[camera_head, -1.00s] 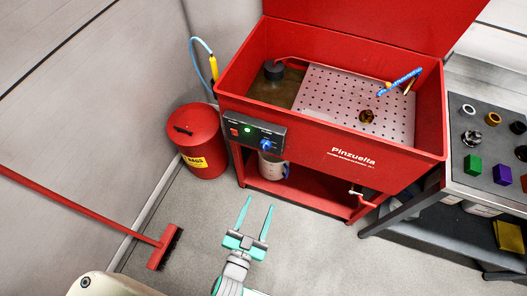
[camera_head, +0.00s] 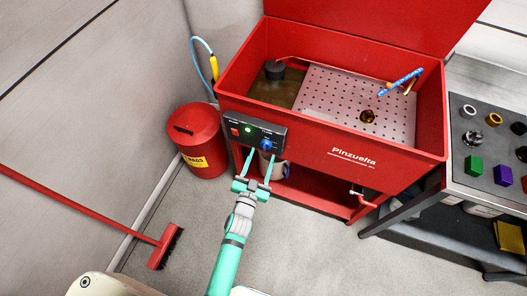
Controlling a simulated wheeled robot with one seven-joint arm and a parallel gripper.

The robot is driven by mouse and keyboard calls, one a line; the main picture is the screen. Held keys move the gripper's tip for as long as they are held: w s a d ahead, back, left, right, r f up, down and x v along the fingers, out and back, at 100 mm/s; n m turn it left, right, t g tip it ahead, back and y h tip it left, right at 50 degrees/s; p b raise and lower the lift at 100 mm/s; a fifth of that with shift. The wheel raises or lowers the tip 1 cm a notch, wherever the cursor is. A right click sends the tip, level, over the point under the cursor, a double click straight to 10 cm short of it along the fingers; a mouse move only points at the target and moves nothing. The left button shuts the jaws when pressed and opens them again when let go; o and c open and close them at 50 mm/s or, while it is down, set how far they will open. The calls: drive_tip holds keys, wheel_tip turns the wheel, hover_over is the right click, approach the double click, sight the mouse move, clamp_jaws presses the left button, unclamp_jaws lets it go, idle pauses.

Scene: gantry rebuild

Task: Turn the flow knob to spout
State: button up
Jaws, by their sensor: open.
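The blue flow knob (camera_head: 266,144) sits on the right part of the black control panel (camera_head: 243,132), on the front of the red parts washer (camera_head: 310,140). A green light (camera_head: 248,129) and a red switch (camera_head: 235,132) are to its left. My gripper (camera_head: 260,168) is open, with its two teal fingers pointing up toward the panel. The fingertips are just below the knob, one at its lower left and one at its lower right. I cannot tell whether they touch the panel. The knob's pointer is too small to read.
A red rags bin (camera_head: 199,142) stands left of the washer. A dark workbench (camera_head: 485,110) with small parts is at right. A tap (camera_head: 357,193) sticks out below the washer.

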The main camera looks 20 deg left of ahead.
sight(264, 150)
drive_tip(key=shift+w, duration=1.6)
drive_tip(key=c, duration=1.1)
